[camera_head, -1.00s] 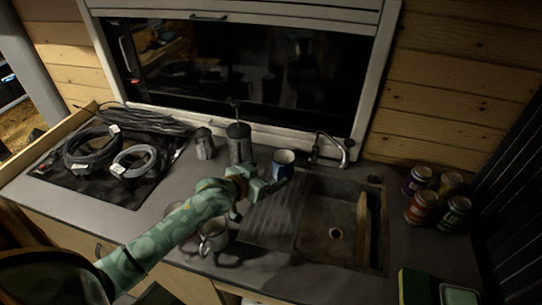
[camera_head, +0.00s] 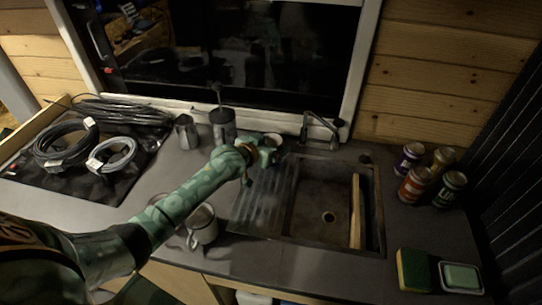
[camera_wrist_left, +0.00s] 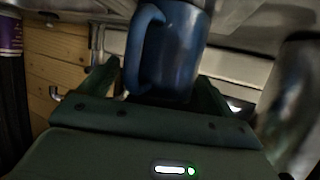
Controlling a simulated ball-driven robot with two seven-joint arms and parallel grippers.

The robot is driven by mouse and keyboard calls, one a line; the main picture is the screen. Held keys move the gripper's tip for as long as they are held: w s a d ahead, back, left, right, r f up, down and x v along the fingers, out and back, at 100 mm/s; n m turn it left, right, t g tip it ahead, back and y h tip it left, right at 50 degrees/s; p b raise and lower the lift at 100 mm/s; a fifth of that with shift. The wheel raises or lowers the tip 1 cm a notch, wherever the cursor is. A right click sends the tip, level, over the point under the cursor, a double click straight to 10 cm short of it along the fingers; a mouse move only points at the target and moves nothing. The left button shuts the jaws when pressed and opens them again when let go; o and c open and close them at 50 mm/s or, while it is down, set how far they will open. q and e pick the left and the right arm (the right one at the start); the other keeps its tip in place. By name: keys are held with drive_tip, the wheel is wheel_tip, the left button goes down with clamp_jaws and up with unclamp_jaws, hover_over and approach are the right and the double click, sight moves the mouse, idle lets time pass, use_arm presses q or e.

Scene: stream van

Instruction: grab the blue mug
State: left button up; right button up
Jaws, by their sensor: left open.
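The blue mug (camera_head: 272,138) stands upright at the back of the counter, just left of the sink. In the head view it is mostly hidden behind my left gripper (camera_head: 263,156). In the left wrist view the blue mug (camera_wrist_left: 178,55) fills the top middle, with its handle on the left side. The fingers of my left gripper (camera_wrist_left: 158,84) are open, one on each side of the mug. Whether either finger touches the mug I cannot tell. My right gripper is not in view.
A metal mug (camera_head: 202,226) stands near the counter's front, below my left arm. A French press (camera_head: 223,127) and a small metal pot (camera_head: 187,132) stand left of the blue mug. The sink (camera_head: 318,215) and faucet (camera_head: 325,128) are right. Several cans (camera_head: 416,184) stand farther right.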

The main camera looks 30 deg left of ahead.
use_arm(q)
drive_tip(key=shift+w+f, duration=0.1)
drive_tip(key=shift+w, duration=0.15)
drive_tip(key=shift+s, duration=0.1)
drive_tip(key=c, duration=1.3)
drive_tip(key=shift+r, duration=0.25)
drive_tip(key=shift+r+p, duration=0.45)
drive_tip(key=shift+r, duration=0.45)
drive_tip(key=s+r+p, duration=0.1)
drive_tip(key=s+r, duration=0.2)
drive_tip(key=s, duration=0.1)
drive_tip(key=s+d+r+p, duration=0.1)
drive_tip(key=s+r+p, duration=0.1)
drive_tip(key=s+r, duration=0.2)
drive_tip(key=s+d+r+p, duration=0.1)
drive_tip(key=s+r+p, duration=0.1)
drive_tip(key=s, duration=0.3)
drive_tip(key=shift+s+d+r, duration=0.1)
drive_tip(key=shift+s+r, duration=0.1)
drive_tip(key=shift+r, duration=0.25)
drive_tip(key=shift+s+r, duration=0.15)
drive_tip(key=shift+r, duration=0.3)
drive_tip(key=shift+d, duration=0.1)
